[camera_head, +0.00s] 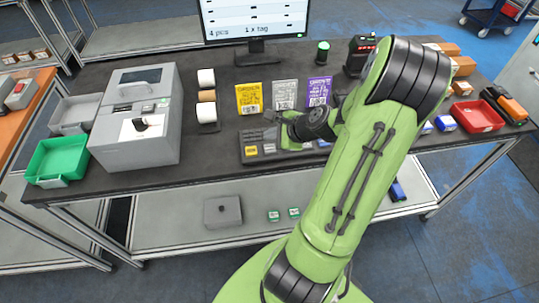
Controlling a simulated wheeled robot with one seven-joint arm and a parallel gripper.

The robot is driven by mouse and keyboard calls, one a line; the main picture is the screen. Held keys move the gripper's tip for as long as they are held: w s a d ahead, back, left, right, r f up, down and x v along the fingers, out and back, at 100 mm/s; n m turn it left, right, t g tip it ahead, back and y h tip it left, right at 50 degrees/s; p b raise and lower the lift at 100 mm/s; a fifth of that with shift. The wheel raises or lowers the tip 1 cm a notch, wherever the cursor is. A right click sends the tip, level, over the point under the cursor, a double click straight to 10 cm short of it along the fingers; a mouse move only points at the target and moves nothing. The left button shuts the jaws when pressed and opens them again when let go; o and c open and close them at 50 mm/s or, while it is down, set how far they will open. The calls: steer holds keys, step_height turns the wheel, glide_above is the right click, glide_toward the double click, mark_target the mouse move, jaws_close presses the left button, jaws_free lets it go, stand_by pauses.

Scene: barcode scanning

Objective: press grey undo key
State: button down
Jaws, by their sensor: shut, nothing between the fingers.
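A dark key panel (262,160) lies near the front edge of the table. A yellow key (251,151) is at its front left, with a grey key (269,148) just to the right. The labels are too small to read, so I cannot tell for sure that this is the undo key. My gripper (272,117) is shut and empty, over the back part of the panel. It appears apart from the grey key. My wrist hides some keys in the middle and right of the panel.
Yellow, grey and purple cards (249,98) stand behind the panel. A grey label printer (137,118) and green tray (60,160) are at left. A monitor (255,20) stands at the back. A red tray (477,116) is at right. Bare table lies left of the panel.

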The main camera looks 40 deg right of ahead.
mark_target(264, 145)
steer(key=shift+f+b, duration=0.45)
steer(key=shift+f, duration=0.7)
stand_by(1.0)
steer(key=shift+f, duration=0.4)
steer(key=shift+f+b, duration=0.45)
stand_by(0.4)
steer(key=shift+r+p, duration=0.9)
step_height(264, 145, up, 5)
steer(key=p, duration=0.5)
steer(key=shift+r, duration=0.15)
